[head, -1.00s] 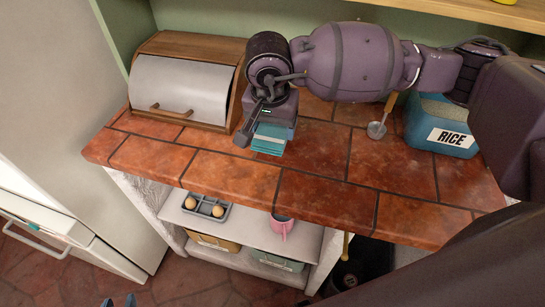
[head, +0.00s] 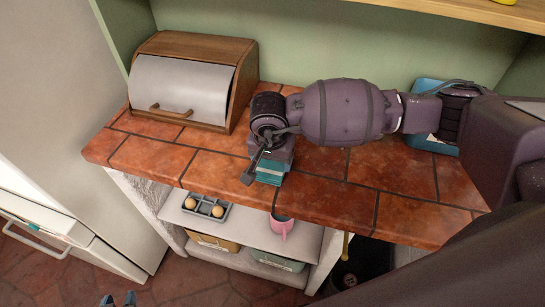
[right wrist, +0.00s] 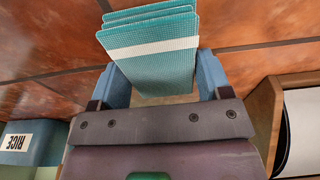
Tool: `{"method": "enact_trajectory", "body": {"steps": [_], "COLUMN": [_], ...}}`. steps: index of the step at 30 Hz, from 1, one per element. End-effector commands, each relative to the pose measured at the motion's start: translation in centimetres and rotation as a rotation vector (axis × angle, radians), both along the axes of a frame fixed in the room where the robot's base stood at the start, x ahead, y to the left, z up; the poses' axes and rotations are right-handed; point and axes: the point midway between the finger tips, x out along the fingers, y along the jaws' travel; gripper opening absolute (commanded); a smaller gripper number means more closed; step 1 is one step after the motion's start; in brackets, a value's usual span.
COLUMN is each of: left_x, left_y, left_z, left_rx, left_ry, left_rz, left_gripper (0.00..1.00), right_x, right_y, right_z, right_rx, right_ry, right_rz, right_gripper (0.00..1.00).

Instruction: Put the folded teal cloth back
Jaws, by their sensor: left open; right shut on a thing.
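The folded teal cloth (head: 269,174), with a white stripe, is held between the fingers of my right gripper (head: 265,165) near the counter's front edge. In the right wrist view the cloth (right wrist: 152,70) shows as a stack of folded layers between the blue fingers of that gripper (right wrist: 160,80). I cannot tell whether the cloth touches the counter. My left gripper (head: 118,300) shows only its blue fingertips at the bottom edge of the head view, open and well away from the cloth.
The tiled counter (head: 215,165) carries a wooden bread box (head: 185,85) at left and a blue rice container (head: 422,143), partly hidden by my right arm. On the shelf (head: 245,235) below stand an egg tray (head: 205,208) and a pink mug (head: 281,227). The counter's middle front is clear.

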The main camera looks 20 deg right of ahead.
Motion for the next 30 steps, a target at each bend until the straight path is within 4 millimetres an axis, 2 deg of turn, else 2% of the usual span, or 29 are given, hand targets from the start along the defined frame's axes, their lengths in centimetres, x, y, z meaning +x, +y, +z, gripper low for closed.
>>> {"method": "enact_trajectory", "body": {"steps": [8, 9, 13, 23, 26, 30], "left_x": [-0.6, -0.6, -0.6, -0.2, -0.1, 0.1], "left_y": [0.1, 0.1, 0.1, 0.0, 0.0, 0.0], "left_z": [-0.7, -0.6, -0.6, -0.2, 0.0, 0.1], "left_rx": [-0.001, -0.001, -0.001, 0.0, 0.0, -0.001], "left_ry": [0.013, 0.013, 0.013, 0.005, 0.001, -0.003], "left_rz": [0.003, 0.003, 0.003, 0.002, 0.001, 0.0], "left_gripper": [0.43, 0.43, 0.43, 0.43, 0.43, 0.43], "right_x": [0.0, 0.0, 0.0, 0.0, 0.0, -0.2], "right_y": [0.0, 0.0, 0.0, 0.0, 0.0, 0.2], "right_z": [-0.3, -0.2, -0.2, 0.0, 0.7, 2.8], "right_rx": [0.0, 0.0, -0.001, 0.0, 0.0, 0.001], "right_ry": [0.0, 0.0, -0.001, -0.001, -0.004, -0.005], "right_rz": [0.0, 0.0, 0.0, 0.0, 0.001, 0.003], "right_gripper": [0.52, 0.76, 0.96, 0.97, 0.97, 0.97]}}
